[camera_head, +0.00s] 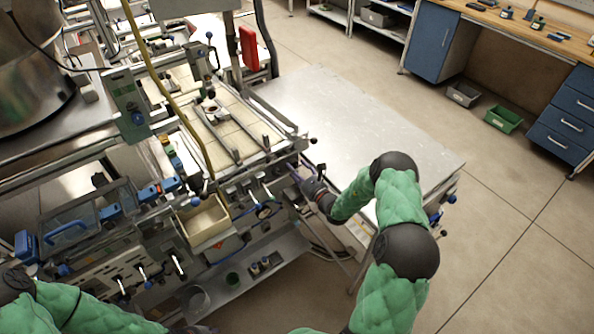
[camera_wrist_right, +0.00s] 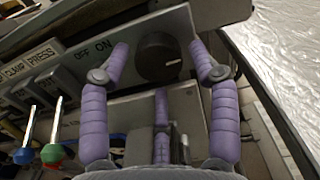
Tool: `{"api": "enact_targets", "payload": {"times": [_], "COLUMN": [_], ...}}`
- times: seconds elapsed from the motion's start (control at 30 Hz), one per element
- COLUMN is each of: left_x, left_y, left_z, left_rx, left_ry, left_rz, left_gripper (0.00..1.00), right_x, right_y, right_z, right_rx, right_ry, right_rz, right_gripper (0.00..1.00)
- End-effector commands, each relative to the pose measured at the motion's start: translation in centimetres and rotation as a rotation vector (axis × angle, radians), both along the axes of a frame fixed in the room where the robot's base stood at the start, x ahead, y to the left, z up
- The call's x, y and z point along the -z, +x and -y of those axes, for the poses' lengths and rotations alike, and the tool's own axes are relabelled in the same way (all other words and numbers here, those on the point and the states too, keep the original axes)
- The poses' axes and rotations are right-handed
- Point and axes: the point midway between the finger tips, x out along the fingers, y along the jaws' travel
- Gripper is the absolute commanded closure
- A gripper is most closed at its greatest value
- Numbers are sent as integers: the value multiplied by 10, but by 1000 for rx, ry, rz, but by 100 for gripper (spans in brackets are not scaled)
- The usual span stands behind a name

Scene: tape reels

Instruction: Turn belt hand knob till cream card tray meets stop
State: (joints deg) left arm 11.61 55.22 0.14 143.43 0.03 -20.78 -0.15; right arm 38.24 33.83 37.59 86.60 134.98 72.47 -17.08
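In the right wrist view, a round dark knob (camera_wrist_right: 159,57) with a pale mark sits on a grey panel, right of the printed words OFF and ON. I cannot confirm that it is the belt hand knob. My right gripper (camera_wrist_right: 160,62) is open, with a purple finger on each side of the knob and visible gaps between. In the head view my right gripper (camera_head: 306,183) is at the machine's right front corner, and the knob is hidden. A cream open box (camera_head: 204,222) hangs at the machine's front; whether it is the card tray is unclear. My left gripper is out of view.
A bare metal table (camera_head: 355,125) stands right of the machine. The machine's railed bed (camera_head: 228,135) lies behind the front panel. Open floor is at right.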

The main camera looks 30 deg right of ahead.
Motion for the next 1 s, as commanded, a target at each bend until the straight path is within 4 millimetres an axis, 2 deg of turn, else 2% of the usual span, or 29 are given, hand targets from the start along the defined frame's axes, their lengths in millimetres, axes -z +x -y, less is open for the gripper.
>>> {"api": "enact_targets", "payload": {"times": [0.03,0.1,0.13,0.33,0.67,0.97,1.0], "left_x": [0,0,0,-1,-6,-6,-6], "left_y": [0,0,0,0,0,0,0], "left_z": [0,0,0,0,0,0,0], "left_rx": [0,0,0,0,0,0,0], "left_ry": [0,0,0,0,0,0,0], "left_rz": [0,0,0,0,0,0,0], "left_gripper": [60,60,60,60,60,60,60], "right_x": [0,0,0,1,2,3,3], "right_y": [0,0,0,0,-1,-1,-1], "right_z": [0,0,0,0,0,-1,-1], "right_rx": [0,0,0,0,1,1,1], "right_ry": [0,0,0,16,190,198,198], "right_rz": [0,0,-1,-3,-19,-21,-21], "right_gripper": [61,81,86,86,86,86,43]}}
